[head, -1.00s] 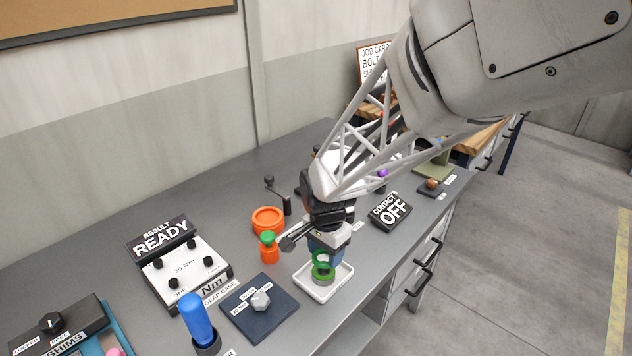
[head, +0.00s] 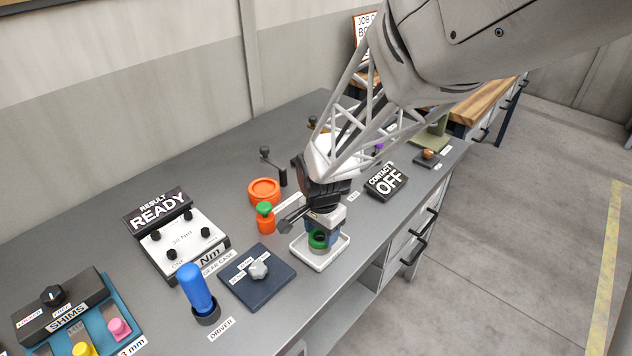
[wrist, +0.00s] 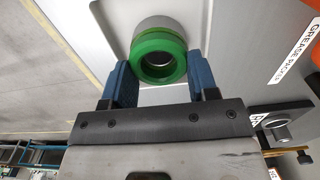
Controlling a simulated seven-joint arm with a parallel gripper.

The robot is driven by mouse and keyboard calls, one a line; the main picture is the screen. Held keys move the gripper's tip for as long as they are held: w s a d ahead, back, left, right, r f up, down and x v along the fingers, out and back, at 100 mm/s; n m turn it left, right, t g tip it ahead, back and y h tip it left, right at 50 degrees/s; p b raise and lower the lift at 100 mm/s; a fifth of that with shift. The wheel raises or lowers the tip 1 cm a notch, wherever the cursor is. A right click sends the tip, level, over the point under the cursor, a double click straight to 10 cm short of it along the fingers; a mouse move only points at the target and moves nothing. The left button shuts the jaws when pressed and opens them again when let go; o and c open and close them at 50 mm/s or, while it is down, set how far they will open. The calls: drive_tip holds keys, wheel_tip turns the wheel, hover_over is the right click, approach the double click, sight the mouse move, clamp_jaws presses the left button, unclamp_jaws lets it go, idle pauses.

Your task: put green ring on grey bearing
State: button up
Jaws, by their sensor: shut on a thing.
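The green ring (wrist: 159,55) sits between the two blue fingers of my gripper (wrist: 158,72) in the wrist view. My gripper is shut on it. The grey bearing (wrist: 153,24) shows just behind the ring, slightly offset from it, with a thin green edge between them. I cannot tell whether ring and bearing touch. In the head view my gripper (head: 322,232) holds the green ring (head: 318,239) low over the white tray (head: 322,267). The bearing is mostly hidden there by the ring and fingers.
An orange bowl (head: 264,190) and an orange pot with a green top (head: 265,217) stand left of my gripper. A dark blue plate with a grey knob (head: 258,270) lies front left. A CONTACT OFF sign (head: 386,182) stands right. The bench's front edge is near the tray.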

sight(322, 233)
drive_tip(key=shift+f, duration=0.15)
drive_tip(key=o, duration=0.9)
wheel_tip(322, 233, up, 12)
idle(0.4)
idle(0.5)
